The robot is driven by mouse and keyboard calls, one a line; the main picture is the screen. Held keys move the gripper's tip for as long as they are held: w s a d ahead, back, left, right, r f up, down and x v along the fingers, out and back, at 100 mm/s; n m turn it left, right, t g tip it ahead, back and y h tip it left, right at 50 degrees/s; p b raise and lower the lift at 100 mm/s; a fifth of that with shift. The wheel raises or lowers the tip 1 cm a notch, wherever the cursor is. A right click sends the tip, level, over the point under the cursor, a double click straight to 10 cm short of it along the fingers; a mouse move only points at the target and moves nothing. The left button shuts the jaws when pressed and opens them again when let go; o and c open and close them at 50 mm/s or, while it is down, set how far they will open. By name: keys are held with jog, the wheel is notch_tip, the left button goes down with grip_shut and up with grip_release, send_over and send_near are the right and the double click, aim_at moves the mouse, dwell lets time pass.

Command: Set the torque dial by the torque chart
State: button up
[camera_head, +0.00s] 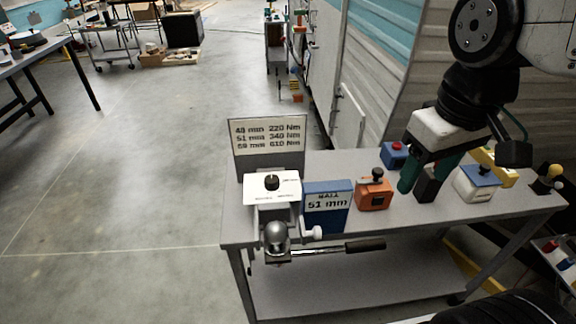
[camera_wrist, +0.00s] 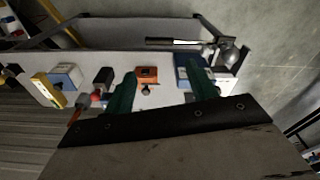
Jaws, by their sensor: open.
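The torque chart (camera_head: 268,135) stands upright at the left back of the bench. Its rows read 48 mm 220 Nm, 51 mm 340 Nm and a blurred third row, perhaps 59 or 69 mm, 610 Nm. The torque dial (camera_head: 272,182) is a black knob on a white plate (camera_head: 254,189) below the chart; its setting is too small to read. A blue sign (camera_head: 314,217) beside it reads BALL 51 mm. My gripper (camera_head: 424,181) is open above the bench's right half, right of the dial. Its green fingers also show in the wrist view (camera_wrist: 162,72), apart.
The ball hitch (camera_head: 276,233) and a long-handled wrench (camera_head: 364,246) are at the bench's front left. An orange box (camera_head: 374,195), a black block (camera_head: 428,189), a blue-topped white box (camera_head: 475,189) and a blue box (camera_head: 394,155) stand near my gripper. A camper wall borders the back.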

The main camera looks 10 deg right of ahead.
jog(key=w+a+n, duration=0.4)
jog(key=w, duration=0.3)
jog(key=n+g, duration=0.2)
jog(key=n, duration=1.1)
send_over(273, 178)
notch_tip(273, 178, down, 12)
jog(key=shift+w+r, duration=0.1)
jog(key=shift+w, duration=0.05)
jog(key=shift+a+f, duration=0.1)
jog(key=shift+f, duration=0.3)
notch_tip(273, 178, down, 7)
jog(key=shift+f, duration=0.2)
jog(key=c, duration=1)
